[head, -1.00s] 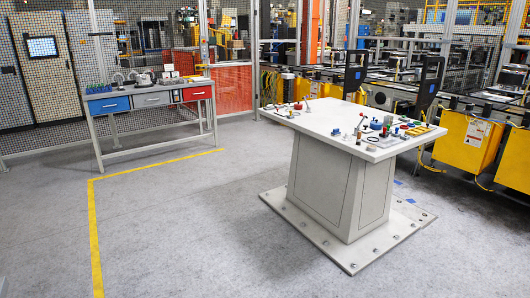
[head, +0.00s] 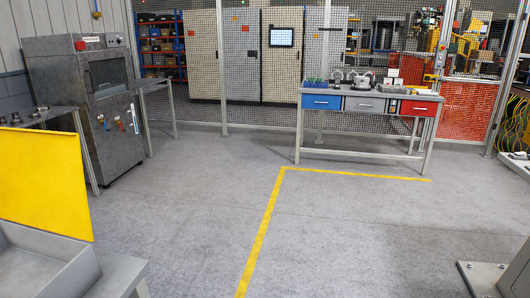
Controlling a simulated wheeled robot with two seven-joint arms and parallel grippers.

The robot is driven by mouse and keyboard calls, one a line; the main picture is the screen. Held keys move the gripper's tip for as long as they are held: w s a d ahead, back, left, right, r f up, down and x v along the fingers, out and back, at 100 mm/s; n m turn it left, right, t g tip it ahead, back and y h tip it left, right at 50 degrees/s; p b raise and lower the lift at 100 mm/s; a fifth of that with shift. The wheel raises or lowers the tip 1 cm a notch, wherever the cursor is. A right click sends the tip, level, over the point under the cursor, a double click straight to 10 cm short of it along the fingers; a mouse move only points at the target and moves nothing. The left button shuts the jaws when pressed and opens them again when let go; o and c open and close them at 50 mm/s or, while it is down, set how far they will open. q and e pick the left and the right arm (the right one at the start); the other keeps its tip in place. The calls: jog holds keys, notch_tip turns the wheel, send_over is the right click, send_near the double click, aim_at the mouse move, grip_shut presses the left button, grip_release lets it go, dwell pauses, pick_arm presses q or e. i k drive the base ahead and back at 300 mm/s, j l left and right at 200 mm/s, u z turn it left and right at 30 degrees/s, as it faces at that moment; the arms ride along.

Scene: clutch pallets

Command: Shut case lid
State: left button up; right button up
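A yellow upright panel (head: 45,182) stands at the left edge of the head view. In front of it is a grey open-topped box (head: 82,272), cut off by the left and bottom edges. The panel may be a raised lid, but I cannot tell whether it is joined to the box. The part of the box floor in view looks bare. No other case or lid is clear to me. Neither of my grippers is in view.
A grey cabinet machine (head: 112,140) and a side table stand behind the panel. A workbench (head: 370,104) with blue, grey and red drawers stands at the back right. A bolted base plate (head: 488,280) shows bottom right. The middle floor is clear, with a yellow line (head: 262,232).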

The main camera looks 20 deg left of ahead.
aim_at(42, 187)
jog(key=i+u, duration=0.25)
jog(key=u, duration=0.15)
jog(key=i+l+u, duration=0.15)
jog(key=i+u, duration=0.25)
jog(key=i+l+u, duration=0.15)
jog(key=u, duration=0.25)
jog(key=i+l+u, duration=0.2)
jog(key=u, duration=0.2)
jog(key=i+l+u, duration=0.2)
jog(key=u, duration=0.2)
jog(key=i+l+u, duration=0.15)
jog(key=l+u, duration=0.25)
jog(key=i+l+u, duration=0.1)
jog(key=l+u, duration=1.2)
jog(key=l, duration=0.35)
jog(key=i, duration=0.05)
